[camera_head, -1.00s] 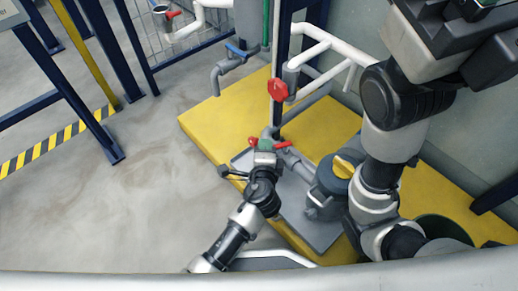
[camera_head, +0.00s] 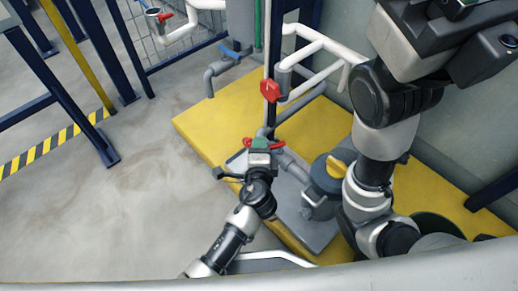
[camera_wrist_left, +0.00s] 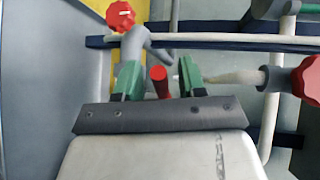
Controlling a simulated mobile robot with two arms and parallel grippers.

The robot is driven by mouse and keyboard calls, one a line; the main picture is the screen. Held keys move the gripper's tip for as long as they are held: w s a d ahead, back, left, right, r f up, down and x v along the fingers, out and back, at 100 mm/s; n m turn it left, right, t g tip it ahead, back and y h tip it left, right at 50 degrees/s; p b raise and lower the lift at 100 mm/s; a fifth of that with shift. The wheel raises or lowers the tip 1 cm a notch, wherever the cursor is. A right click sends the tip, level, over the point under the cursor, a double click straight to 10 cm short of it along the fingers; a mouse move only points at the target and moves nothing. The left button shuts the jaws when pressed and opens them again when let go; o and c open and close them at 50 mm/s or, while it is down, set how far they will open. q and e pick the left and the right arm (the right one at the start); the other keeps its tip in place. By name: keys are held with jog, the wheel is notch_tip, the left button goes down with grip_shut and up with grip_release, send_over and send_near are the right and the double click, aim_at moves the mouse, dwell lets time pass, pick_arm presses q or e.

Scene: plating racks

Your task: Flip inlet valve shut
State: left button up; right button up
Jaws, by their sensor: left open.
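A red lever handle (camera_head: 279,144) sits on the grey pipework above the yellow platform, partly hidden by my left gripper (camera_head: 260,144). I take it to be the inlet valve's handle, but no label shows. In the left wrist view, the red handle's end (camera_wrist_left: 160,82) lies between the two green fingertips of my left gripper (camera_wrist_left: 158,78). The fingers are apart, with a gap on each side of the handle. The valve body is mostly hidden. My right gripper does not show clearly; only my right arm's links are in view.
A red knob (camera_head: 269,91) stands on the pipe just beyond; another red knob (camera_wrist_left: 308,80) is at the right in the wrist view. A grey pump (camera_head: 318,205) with a yellow top is close on the right. White pipes (camera_head: 318,45) run behind.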

pick_arm(q)
jog(key=f+p+v, duration=0.1)
jog(key=f+v, duration=0.1)
jog(key=v, duration=1)
jog(key=shift+s+f, duration=0.2)
jog(key=shift+s, duration=0.55)
